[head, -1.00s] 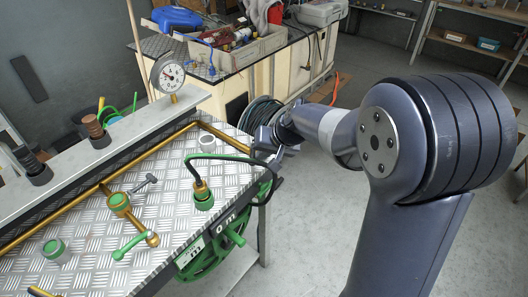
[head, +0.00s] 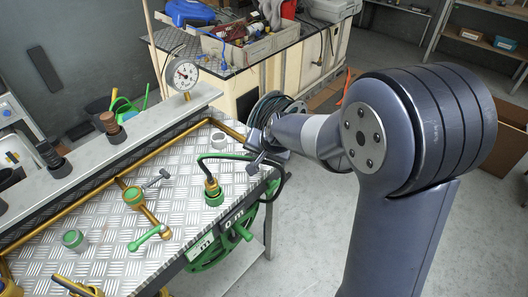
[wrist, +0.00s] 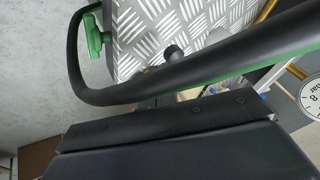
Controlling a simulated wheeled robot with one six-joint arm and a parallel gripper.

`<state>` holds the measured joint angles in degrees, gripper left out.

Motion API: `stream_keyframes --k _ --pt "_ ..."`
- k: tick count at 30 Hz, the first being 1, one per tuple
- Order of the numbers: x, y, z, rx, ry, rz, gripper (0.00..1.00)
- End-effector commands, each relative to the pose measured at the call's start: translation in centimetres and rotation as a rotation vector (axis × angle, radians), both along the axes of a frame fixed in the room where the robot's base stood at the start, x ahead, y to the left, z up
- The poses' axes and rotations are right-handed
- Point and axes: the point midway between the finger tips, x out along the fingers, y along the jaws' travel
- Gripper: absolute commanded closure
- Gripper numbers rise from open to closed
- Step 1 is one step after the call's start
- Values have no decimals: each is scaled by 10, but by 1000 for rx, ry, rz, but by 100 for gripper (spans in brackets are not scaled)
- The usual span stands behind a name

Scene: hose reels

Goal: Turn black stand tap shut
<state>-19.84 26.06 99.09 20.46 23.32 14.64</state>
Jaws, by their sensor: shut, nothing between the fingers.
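A brass standpipe lies along the chequered metal bench top (head: 110,240) in the head view. A tap with a dark grey T-shaped handle (head: 157,179) sits on it beside a green-collared brass fitting (head: 133,197). A second tap with a green lever (head: 150,237) is nearer the front. My gripper (head: 257,158) is shut and empty, at the bench's right edge, to the right of the dark handle and apart from it. In the wrist view a black hose (wrist: 200,68) crosses close in front, and whether the dark knob (wrist: 173,53) behind it is the tap is unclear.
The black hose loops from a green-and-brass connector (head: 212,191) over the bench edge near my gripper. A green hose reel (head: 215,248) hangs below that edge. A pressure gauge (head: 182,73) stands at the back rail.

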Motion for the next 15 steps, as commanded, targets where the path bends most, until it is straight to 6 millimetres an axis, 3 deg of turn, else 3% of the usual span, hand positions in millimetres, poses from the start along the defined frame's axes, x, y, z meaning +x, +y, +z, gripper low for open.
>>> stream_keyframes --k 15 --pt "2 9 0 0 -1 1 100"
